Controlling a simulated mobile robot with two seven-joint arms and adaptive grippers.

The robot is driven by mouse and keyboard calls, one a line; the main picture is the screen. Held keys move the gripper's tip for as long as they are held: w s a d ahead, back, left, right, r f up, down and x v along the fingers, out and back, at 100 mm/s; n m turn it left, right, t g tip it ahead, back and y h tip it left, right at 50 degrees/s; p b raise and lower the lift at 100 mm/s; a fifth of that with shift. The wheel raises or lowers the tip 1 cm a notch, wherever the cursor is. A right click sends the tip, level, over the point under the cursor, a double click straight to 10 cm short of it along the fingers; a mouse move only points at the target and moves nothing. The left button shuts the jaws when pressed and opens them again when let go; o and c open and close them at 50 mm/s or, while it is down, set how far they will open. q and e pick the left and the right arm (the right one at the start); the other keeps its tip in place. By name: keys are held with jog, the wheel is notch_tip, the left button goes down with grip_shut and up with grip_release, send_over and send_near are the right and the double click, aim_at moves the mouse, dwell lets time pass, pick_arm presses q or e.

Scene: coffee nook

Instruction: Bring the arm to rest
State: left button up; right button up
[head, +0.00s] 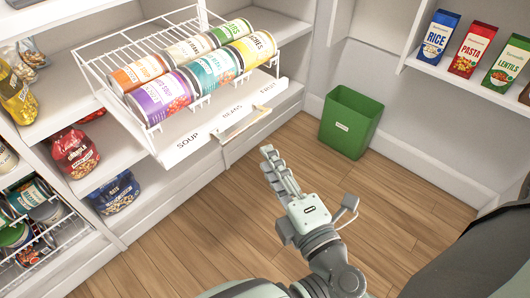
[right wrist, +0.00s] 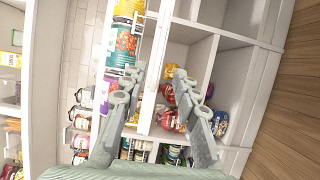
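My right gripper (head: 268,160) is in the middle of the head view, above the wooden floor, its arm coming up from the bottom. Its fingers point toward the upper left, toward the shelf unit. In the right wrist view its two fingers (right wrist: 158,78) stand apart with nothing between them, so it is open and empty. It appears clear of the shelves and cans. My left gripper is in neither view.
A wire rack (head: 92,78) holds several cans on a shelf labelled soup, beans and more. A green bin (head: 350,122) stands on the floor by the wall. Rice (head: 438,37), pasta and lentils boxes stand on the right shelf. Open floor (head: 190,238) lies between.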

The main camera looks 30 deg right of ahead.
jog(key=d+f+m+g+h+p, duration=0.3)
jog(key=d+f+m+g+h, duration=0.2)
jog(key=d+f+m+g, duration=0.55)
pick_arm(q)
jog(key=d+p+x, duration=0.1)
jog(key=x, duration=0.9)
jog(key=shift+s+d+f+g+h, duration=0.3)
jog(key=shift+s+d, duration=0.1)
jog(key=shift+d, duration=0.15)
pick_arm(e)
jog(key=s+a+f+m+g+y, duration=0.1)
jog(key=s+f+m+g+y, duration=0.1)
jog(key=f, duration=0.5)
jog(key=s+a+f+m+g+y, duration=0.1)
jog(key=s+f+m+g+y, duration=0.1)
jog(key=s+f, duration=0.3)
notch_tip(320, 180, down, 2)
jog(key=shift+a+f+m+y, duration=0.15)
jog(key=shift+m+y, duration=0.15)
jog(key=shift+m, duration=0.35)
